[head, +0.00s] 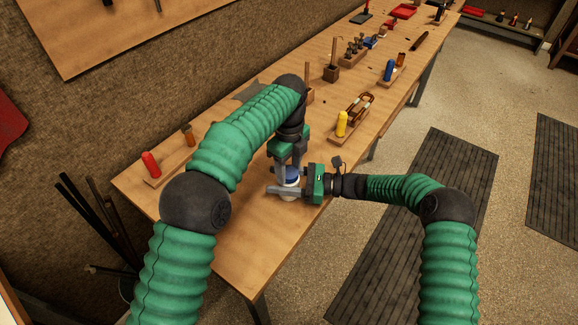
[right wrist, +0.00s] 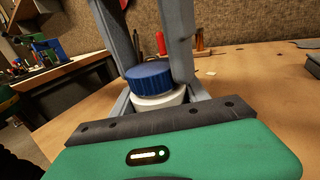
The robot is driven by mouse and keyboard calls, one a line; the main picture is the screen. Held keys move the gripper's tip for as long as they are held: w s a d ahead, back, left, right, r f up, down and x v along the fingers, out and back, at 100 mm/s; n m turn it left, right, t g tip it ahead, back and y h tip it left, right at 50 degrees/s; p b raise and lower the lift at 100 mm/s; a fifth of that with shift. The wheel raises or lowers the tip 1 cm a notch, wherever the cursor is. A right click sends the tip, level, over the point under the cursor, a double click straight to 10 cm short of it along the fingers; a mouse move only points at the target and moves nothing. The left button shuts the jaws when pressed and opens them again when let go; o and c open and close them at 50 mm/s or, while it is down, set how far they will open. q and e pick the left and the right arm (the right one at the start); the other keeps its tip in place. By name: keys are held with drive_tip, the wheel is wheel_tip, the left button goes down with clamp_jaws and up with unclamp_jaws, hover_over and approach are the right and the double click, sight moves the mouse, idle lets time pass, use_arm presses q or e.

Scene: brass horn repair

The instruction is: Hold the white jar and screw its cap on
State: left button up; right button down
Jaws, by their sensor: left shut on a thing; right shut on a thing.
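The white jar (head: 289,184) stands at the near edge region of the wooden bench, with its blue ribbed cap (head: 292,174) on top. In the right wrist view the cap (right wrist: 148,76) sits over the white jar (right wrist: 158,101), slightly tilted in the picture; whether it is threaded cannot be told. My right gripper (head: 285,189) lies level, shut around the jar's body. My left gripper (head: 289,164) points down from above, shut on the cap, its two grey fingers (right wrist: 152,62) on either side of it. The jar's lower part is hidden by the right gripper.
A rack with a red-handled tool (head: 151,163) stands at the bench's left end. A yellow-handled tool (head: 341,124) lies in a rack farther right, and a blue one (head: 388,70) beyond. The bench (head: 262,235) is clear in front of the jar.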

use_arm(q)
drive_tip(key=m, duration=1.4)
drive_tip(key=shift+s+d+f, duration=0.1)
drive_tip(key=shift+s+f, duration=0.05)
drive_tip(key=shift+f, duration=0.2)
drive_tip(key=shift+r+m, duration=0.1)
drive_tip(key=shift+m, duration=0.8)
drive_tip(key=shift+w+r, duration=0.15)
drive_tip(key=shift+w, duration=0.05)
drive_tip(key=o, duration=1.3)
